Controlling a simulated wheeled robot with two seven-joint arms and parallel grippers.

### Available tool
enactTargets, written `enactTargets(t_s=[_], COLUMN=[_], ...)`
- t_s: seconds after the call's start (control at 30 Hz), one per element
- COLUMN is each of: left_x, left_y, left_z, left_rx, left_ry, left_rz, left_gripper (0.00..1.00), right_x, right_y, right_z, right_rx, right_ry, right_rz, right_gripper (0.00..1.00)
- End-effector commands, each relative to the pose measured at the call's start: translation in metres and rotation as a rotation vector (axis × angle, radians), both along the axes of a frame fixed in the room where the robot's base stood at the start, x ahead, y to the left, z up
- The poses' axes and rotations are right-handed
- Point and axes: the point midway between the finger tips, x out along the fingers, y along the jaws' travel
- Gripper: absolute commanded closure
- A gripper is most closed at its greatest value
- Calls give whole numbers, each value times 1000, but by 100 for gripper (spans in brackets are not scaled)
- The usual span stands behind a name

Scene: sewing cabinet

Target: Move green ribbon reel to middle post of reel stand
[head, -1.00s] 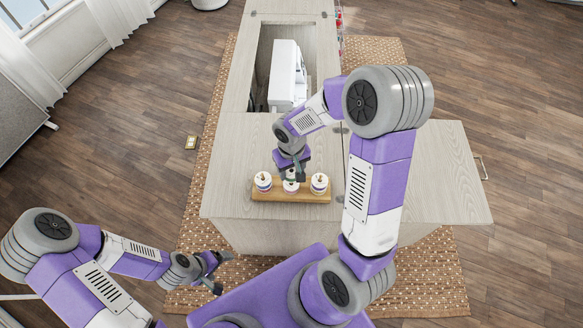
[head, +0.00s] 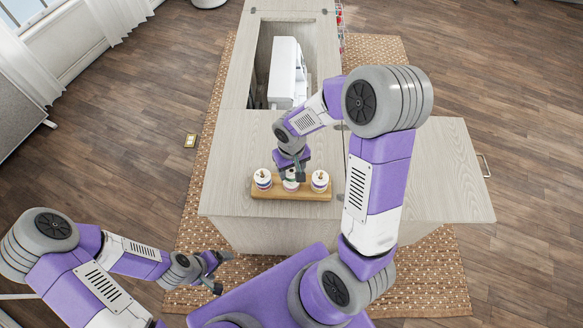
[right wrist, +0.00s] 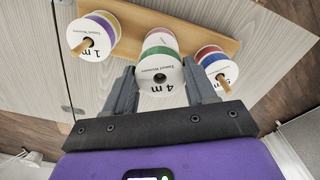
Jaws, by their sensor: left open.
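The green ribbon reel (right wrist: 158,54) has a white end marked "4 m". In the right wrist view it sits between the fingertips of my right gripper (right wrist: 160,72), which look closed against its sides. Pink and purple bands show just beyond it at the middle of the wooden reel stand (right wrist: 188,37). No post tip sticks out of its dark centre hole, and how far the post enters is hidden. In the head view my right gripper (head: 293,172) is over the middle of the stand (head: 274,195). My left gripper (head: 222,273) is open and empty, away from the cabinet.
Banded reels stand on the left post (right wrist: 95,34) and right post (right wrist: 212,68), with post tips showing, close beside my right fingers. A white sewing machine (head: 284,72) sits in the cabinet recess behind. The cabinet top (head: 420,180) to the right is clear.

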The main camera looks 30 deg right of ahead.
Motion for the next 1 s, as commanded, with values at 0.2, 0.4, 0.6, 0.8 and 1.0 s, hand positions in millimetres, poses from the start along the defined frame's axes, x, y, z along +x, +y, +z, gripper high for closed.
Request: enactTargets(t_s=[0.2,0.4,0.6,0.8,1.0], left_x=[0,0,0,0,0], left_y=[0,0,0,0,0], left_z=[0,0,4,13,17], left_rx=[0,0,0,0,0], left_ry=[0,0,0,0,0], left_rz=[0,0,0,0,0], left_gripper=[15,15,15,15,15], right_x=[0,0,1,1,0], right_y=[0,0,0,0,0], right_z=[0,0,15,51,73], right_rx=[0,0,0,0,0], right_ry=[0,0,-4,-4,-2], right_rz=[0,0,0,0,1], right_gripper=[15,15,15,15,15])
